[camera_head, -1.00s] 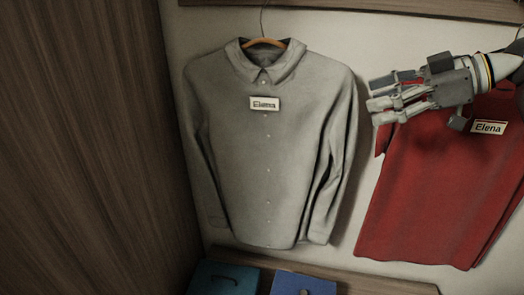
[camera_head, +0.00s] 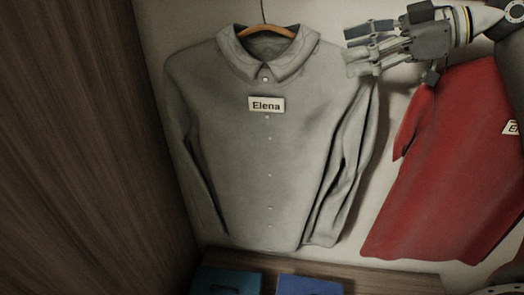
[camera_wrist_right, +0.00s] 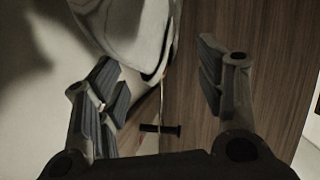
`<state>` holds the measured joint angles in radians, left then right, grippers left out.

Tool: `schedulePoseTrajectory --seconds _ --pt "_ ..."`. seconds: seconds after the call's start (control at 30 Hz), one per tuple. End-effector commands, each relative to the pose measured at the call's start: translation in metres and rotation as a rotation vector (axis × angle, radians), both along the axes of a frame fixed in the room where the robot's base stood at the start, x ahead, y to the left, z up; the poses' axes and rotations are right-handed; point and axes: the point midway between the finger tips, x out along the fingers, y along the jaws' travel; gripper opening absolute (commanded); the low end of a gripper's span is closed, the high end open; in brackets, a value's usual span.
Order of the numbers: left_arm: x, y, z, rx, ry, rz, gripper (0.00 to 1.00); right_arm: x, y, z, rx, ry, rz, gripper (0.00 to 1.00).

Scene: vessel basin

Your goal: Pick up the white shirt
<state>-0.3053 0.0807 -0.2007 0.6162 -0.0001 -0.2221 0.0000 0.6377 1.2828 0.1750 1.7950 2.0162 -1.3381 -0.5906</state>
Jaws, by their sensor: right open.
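The white shirt (camera_head: 255,165), which looks pale grey in this light, hangs from an orange hanger (camera_head: 266,31) on a hook wire. It is long-sleeved and has a name tag reading "Elena" (camera_head: 266,105) on its chest. My right gripper (camera_head: 353,48) is beside the shirt's right shoulder in the head view, its fingers spread and pointing left. In the right wrist view the gripper (camera_wrist_right: 160,78) is open and empty, with pale cloth of the shirt (camera_wrist_right: 135,30) beyond the fingers at the top. Whether the fingers touch the cloth cannot be told. My left gripper is not in view.
A red garment (camera_head: 440,170) with a name tag hangs on the right, below my right arm. A wooden panel (camera_head: 85,150) closes the left side. Below the shirt are a teal box (camera_head: 225,282), a blue box (camera_head: 308,285) and a wooden ledge (camera_head: 390,275).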

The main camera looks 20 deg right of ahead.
Motion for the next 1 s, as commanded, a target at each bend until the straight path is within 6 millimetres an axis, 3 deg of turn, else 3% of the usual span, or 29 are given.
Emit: schedulePoseTrajectory --seconds 0.23,0.6,0.93,1.0 --pt "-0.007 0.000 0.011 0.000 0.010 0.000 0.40 0.013 0.014 -0.005 0.000 0.000 0.000 0.63" --pt "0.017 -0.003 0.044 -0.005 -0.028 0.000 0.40 0.045 0.040 -0.016 0.001 0.001 0.003 0.63" --pt "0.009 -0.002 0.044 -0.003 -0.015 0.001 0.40 0.050 0.044 -0.022 -0.001 -0.001 -0.001 0.63" --pt "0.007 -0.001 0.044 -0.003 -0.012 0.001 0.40 0.050 0.044 -0.022 -0.001 -0.001 -0.001 0.56"
